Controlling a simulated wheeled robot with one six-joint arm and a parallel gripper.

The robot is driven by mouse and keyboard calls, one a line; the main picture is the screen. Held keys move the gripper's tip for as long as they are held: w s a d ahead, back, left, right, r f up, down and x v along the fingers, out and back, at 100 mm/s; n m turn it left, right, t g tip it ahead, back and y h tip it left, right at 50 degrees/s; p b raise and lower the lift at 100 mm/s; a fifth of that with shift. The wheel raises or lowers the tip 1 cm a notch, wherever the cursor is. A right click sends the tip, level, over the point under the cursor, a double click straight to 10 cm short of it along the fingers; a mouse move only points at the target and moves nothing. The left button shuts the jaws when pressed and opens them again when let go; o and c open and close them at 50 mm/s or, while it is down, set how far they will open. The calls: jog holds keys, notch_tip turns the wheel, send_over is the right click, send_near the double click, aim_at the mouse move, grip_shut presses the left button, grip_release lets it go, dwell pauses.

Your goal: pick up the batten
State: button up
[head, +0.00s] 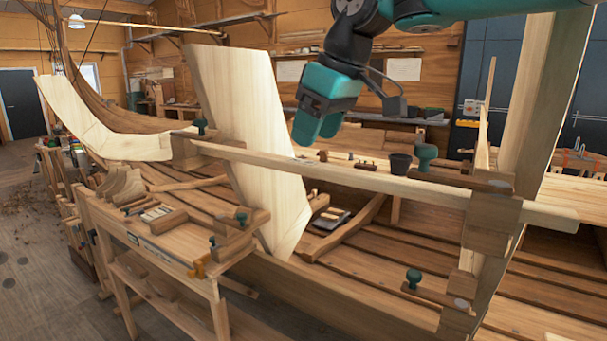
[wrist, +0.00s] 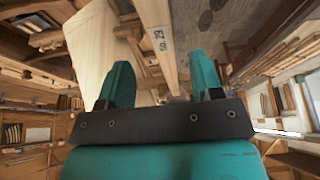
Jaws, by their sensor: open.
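The batten (head: 350,176) is a long, thin, pale wooden strip. In the head view it runs across the hull, in front of a broad pale plank (head: 245,110), sloping down to the right. Its ends rest at wooden blocks with green-knobbed clamps. My gripper (head: 315,136) is open and empty above the batten, with its fingers pointing down. In the wrist view a pale strip marked "No. 29", apparently the batten (wrist: 155,25), shows between the two green fingers. It is apart from both fingers, as far as I can tell.
A workbench (head: 158,245) with tools stands at the lower left. A clamp (head: 425,155) with a green knob and a dark pot (head: 400,163) are right of my gripper. A tall post (head: 545,95) rises at the right. The hull planks lie below.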

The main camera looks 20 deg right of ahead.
aim_at(302, 161)
jog(key=p+x, duration=0.2)
jog(key=x, duration=0.3)
jog(key=shift+w+a+f, duration=0.15)
jog(key=shift+f, duration=0.15)
jog(key=shift+c, duration=0.4)
grip_shut()
